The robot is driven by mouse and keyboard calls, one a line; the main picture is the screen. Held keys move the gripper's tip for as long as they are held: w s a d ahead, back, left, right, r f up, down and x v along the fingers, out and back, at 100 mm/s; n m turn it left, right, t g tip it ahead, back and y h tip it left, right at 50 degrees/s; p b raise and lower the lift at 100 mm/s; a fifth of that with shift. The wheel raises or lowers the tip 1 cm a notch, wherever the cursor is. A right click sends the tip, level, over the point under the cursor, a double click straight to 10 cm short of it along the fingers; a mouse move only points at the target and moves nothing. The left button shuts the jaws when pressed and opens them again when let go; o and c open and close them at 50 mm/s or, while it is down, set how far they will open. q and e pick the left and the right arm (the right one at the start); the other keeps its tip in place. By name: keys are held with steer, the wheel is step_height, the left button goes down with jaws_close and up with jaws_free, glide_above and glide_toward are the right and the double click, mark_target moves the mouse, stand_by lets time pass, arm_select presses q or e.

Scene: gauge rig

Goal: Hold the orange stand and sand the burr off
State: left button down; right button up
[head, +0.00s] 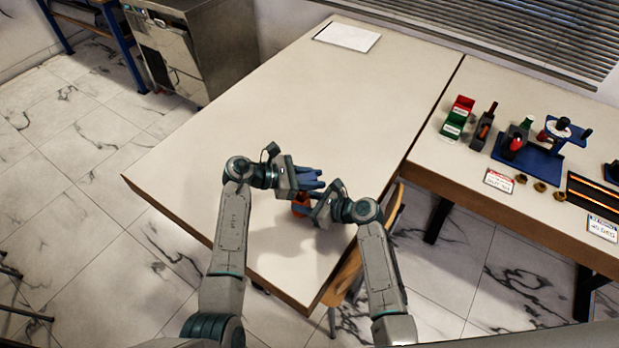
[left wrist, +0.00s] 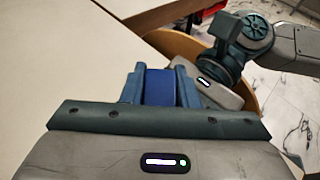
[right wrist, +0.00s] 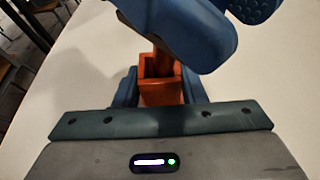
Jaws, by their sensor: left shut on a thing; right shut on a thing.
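The orange stand (head: 299,205) is on the pale table near its front corner. It shows in the right wrist view as an open-topped orange box (right wrist: 158,88) between the fingers. My right gripper (head: 310,207) is shut on it. My left gripper (head: 311,181) is just above and beyond the stand, shut on a bright blue block (left wrist: 160,87). In the right wrist view the left gripper's blue fingers (right wrist: 185,35) hang over the stand and hide its upper part. I cannot make out the burr, or whether the block touches the stand.
The pale table (head: 330,90) is mostly clear, with a white sheet (head: 346,36) at the back. A second table to the right holds green and red bins (head: 457,118), a blue-based rig (head: 540,150), small brass parts and label cards. A wooden chair (head: 347,272) stands by the near edge.

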arm_select(q)
steer(key=shift+s+a+f, duration=0.15)
steer(key=shift+f, duration=0.2)
steer(key=shift+s+a, duration=0.2)
steer(key=shift+a, duration=1.25)
steer(key=shift+w+d, duration=0.2)
steer(key=shift+d, duration=1.4)
steer(key=shift+a, duration=0.1)
steer(key=shift+s+a, duration=0.2)
steer(key=shift+a, duration=1.3)
steer(key=shift+d, duration=0.1)
